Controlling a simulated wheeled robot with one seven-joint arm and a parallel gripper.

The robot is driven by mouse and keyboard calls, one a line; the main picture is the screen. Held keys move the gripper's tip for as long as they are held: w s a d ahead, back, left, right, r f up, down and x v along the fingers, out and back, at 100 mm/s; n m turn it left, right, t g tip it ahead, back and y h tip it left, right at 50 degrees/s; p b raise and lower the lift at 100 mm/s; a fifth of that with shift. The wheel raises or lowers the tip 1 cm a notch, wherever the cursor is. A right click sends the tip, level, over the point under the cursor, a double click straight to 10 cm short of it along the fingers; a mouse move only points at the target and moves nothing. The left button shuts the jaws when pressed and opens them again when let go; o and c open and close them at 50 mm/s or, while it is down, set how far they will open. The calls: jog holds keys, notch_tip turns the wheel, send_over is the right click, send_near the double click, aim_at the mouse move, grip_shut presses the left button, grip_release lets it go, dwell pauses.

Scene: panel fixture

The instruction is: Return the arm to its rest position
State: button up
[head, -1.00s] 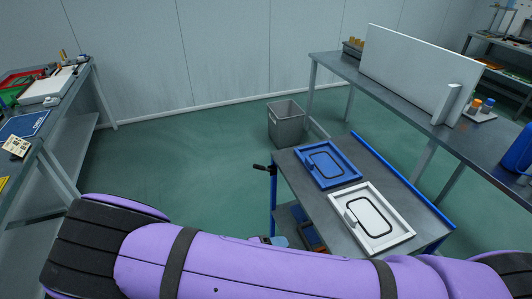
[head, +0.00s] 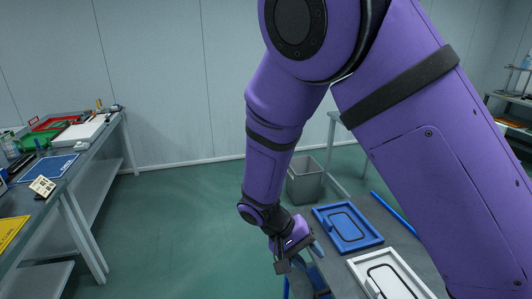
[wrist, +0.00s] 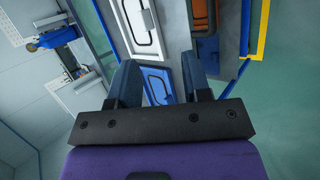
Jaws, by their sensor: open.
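My arm is purple with black bands and fills the middle and right of the head view, raised and bent, with its forearm hanging down. My gripper (head: 302,256) is at the lower end of the arm, in front of the cart's left side. In the wrist view my gripper (wrist: 160,84) shows two dark blue fingers spread apart, with nothing held between them. The blue framed panel (wrist: 157,84) shows behind the gap between the fingers, and the white framed panel (wrist: 138,25) lies beyond it.
The cart carries the blue panel (head: 346,227) and the white panel (head: 390,277). A grey bin (head: 305,182) stands behind the cart. A workbench (head: 100,130) with trays stands at left. Open green floor (head: 175,225) lies between bench and cart.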

jog(key=s+d+r+t+y, duration=0.1)
jog(key=d+r+y, duration=0.2)
jog(key=d+r, duration=0.5)
jog(key=s+d+r+y, duration=0.1)
jog(key=d+r+y, duration=0.2)
jog(key=r, duration=0.9)
jog(key=s+d+r+t+y, duration=0.2)
jog(key=s+d+r+t, duration=0.4)
jog(key=s+d+r, duration=0.3)
jog(key=s+r, duration=0.2)
jog(key=s, duration=0.2)
jog(key=shift+d+m, duration=0.2)
jog(key=shift+m, duration=0.2)
jog(key=shift+s, duration=0.2)
